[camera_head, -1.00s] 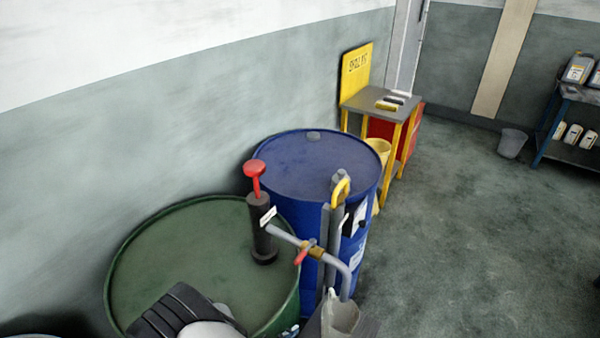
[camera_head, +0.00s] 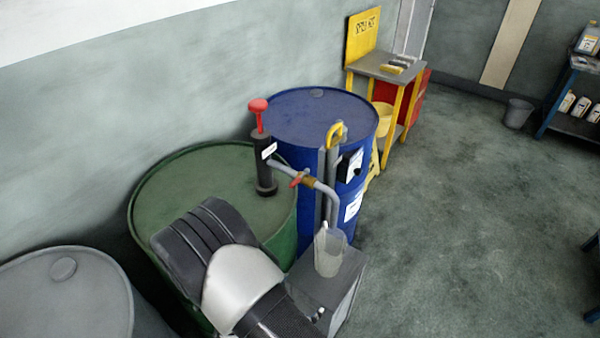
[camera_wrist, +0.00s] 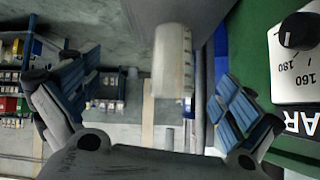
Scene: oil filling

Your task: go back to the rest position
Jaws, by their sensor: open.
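My gripper (camera_wrist: 155,95) is open in the wrist view, with its two blue-padded fingers wide apart. A whitish translucent jug (camera_wrist: 173,62) shows upside down beyond and between the fingers, apart from both. In the head view the jug (camera_head: 328,252) stands upright on a grey box (camera_head: 335,285), below the bent spout (camera_head: 326,192) of the red-handled hand pump (camera_head: 264,150). My arm reaches up from the bottom of the head view, in front of the green drum (camera_head: 190,180). My fingers are not visible there.
A blue drum (camera_head: 310,120) stands behind the pump, and a grey drum (camera_head: 65,300) is at lower left. A yellow-legged table (camera_head: 385,66) and yellow bucket (camera_head: 383,116) are beyond. Open floor (camera_head: 470,210) lies to the right, with a bin (camera_head: 517,114) and shelf (camera_head: 570,120).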

